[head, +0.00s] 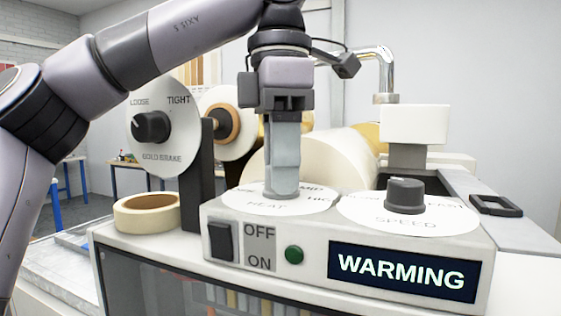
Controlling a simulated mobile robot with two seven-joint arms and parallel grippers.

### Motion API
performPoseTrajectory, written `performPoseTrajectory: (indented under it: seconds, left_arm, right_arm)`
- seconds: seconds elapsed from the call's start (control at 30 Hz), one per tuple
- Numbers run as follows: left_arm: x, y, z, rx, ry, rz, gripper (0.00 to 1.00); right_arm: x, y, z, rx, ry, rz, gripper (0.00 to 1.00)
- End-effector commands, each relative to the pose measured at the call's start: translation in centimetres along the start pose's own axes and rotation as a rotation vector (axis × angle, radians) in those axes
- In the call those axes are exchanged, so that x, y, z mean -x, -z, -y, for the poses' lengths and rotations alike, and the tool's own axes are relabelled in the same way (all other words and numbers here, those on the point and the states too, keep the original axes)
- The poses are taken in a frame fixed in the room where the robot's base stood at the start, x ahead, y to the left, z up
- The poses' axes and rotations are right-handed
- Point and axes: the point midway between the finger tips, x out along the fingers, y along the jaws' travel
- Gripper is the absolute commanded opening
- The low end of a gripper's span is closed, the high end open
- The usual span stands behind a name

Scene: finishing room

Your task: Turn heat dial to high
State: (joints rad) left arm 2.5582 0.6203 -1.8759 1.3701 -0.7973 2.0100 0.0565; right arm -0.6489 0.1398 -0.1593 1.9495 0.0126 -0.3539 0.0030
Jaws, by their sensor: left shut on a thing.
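The heat dial (245,201) is a round white plate on top of the control box, with the word HEAT at its front and part of a HIGH mark at its right. My left gripper (282,188) points straight down at it, shut on the heat dial's knob. The fingers hide the knob, so its pointer direction cannot be seen. The display (404,272) on the box front reads WARMING. My right gripper is not in view.
The speed dial (405,196) with a dark knob sits right of the heat dial. An OFF/ON switch (221,241) and green light (294,255) are on the box front. The gold brake dial (163,129) stands upright behind left, above a tape roll (147,212).

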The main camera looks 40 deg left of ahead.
Motion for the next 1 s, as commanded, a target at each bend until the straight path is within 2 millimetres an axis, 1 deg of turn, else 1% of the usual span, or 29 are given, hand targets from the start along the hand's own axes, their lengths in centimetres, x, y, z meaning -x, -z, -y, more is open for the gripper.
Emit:
performPoseTrajectory:
  seconds: [0.4,0.43,0.47,0.5,1.0]
  left_arm:
    - [0.03,-0.01,0.04,-0.011,0.001,0.001,0.09]
    - [0.02,-0.01,0.04,-0.011,0.001,0.001,0.42]
    - [0.02,-0.01,0.04,-0.011,0.001,0.001,0.52]
    - [0.02,-0.01,0.04,-0.011,0.001,0.001,0.65]
    - [0.0,0.0,0.01,-0.008,0.0,0.0,0.65]
  right_arm:
    - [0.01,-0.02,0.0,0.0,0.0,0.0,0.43]
    - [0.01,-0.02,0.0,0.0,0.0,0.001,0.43]
    - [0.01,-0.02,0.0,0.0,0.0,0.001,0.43]
    - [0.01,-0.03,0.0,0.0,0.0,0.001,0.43]
    - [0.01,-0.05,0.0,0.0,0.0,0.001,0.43]
